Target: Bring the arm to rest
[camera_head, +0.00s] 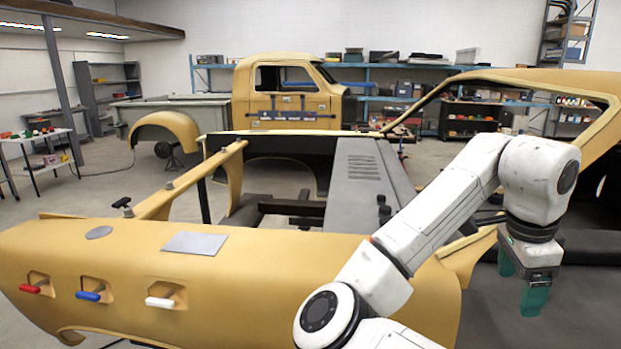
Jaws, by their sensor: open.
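My white arm rises from the bottom of the head view, bends at an elbow at the upper right, and points down. My gripper (521,287) hangs at its end on the right, with green fingers spread apart and nothing seen between them. It is over a dark grey surface beside the yellow car shell (370,248). Whether the fingertips touch that surface cannot be told.
The yellow shell's front panel carries a red handle (30,289), a blue handle (88,296), a white handle (160,302) and a flat grey plate (195,243). A yellow window frame (598,128) arches behind my arm. A yellow truck (290,95) and shelves stand behind.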

